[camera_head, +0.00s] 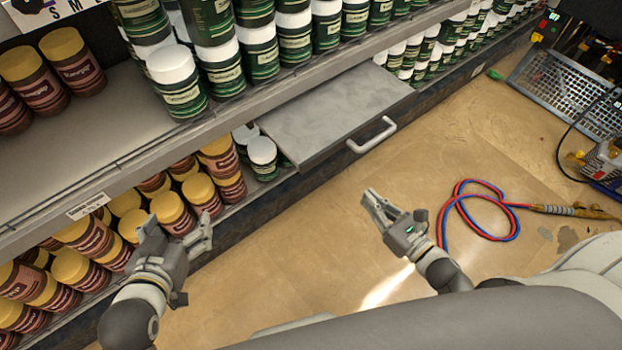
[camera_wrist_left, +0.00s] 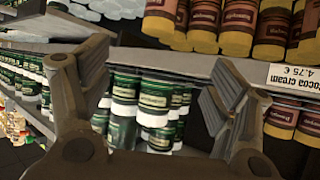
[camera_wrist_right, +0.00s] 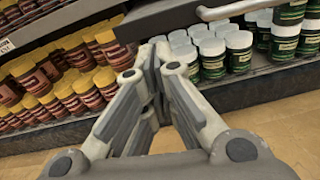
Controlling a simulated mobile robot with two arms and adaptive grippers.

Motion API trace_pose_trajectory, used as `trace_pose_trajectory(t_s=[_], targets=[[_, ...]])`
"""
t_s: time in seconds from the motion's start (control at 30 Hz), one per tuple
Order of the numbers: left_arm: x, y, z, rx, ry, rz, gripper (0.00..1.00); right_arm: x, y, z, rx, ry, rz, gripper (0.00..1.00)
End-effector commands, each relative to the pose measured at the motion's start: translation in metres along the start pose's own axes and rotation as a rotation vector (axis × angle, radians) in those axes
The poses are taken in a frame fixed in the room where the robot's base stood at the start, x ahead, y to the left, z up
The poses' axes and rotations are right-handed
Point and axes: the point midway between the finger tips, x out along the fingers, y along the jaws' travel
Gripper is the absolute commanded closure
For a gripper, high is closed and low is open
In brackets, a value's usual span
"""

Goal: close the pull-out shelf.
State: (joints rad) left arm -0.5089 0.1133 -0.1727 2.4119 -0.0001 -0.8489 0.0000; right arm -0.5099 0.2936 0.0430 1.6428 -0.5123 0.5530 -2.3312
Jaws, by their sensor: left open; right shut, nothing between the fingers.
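The pull-out shelf (camera_head: 335,110) is a flat grey metal panel with a light bar handle (camera_head: 372,135) on its front edge. In the head view it sticks out from the shelving over the floor. My left gripper (camera_head: 178,232) is open and empty, in front of the lower jars, to the left of the pull-out shelf; its spread fingers show in the left wrist view (camera_wrist_left: 152,92). My right gripper (camera_head: 374,200) is shut and empty, below the handle in the picture and apart from it. Its closed fingers also show in the right wrist view (camera_wrist_right: 158,85).
The shelving (camera_head: 60,205) holds green jars with white lids (camera_head: 182,85) and brown jars with yellow lids (camera_head: 75,62). On the floor at right lie a red and blue hose (camera_head: 468,190) and a perforated metal panel (camera_head: 565,90). The floor before the pull-out shelf is clear.

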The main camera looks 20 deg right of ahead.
Motion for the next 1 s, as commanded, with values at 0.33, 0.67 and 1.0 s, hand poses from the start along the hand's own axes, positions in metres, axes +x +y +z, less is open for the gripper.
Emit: trace_pose_trajectory(t_s=[0.33, 0.67, 1.0], targets=[[-0.005, 0.002, -0.017, 0.0, 0.078, 0.003, 0.19, 0.022, 0.003, 0.006, -0.09, -0.031, 0.025, 1.0], [-0.005, 0.007, -0.056, 0.0, 0.279, 0.015, 0.19, 0.086, 0.005, 0.006, -0.088, -0.03, 0.024, 1.0], [-0.015, 0.012, -0.094, -0.002, 0.486, 0.028, 0.19, 0.132, 0.006, 0.007, -0.086, -0.027, 0.023, 1.0]])
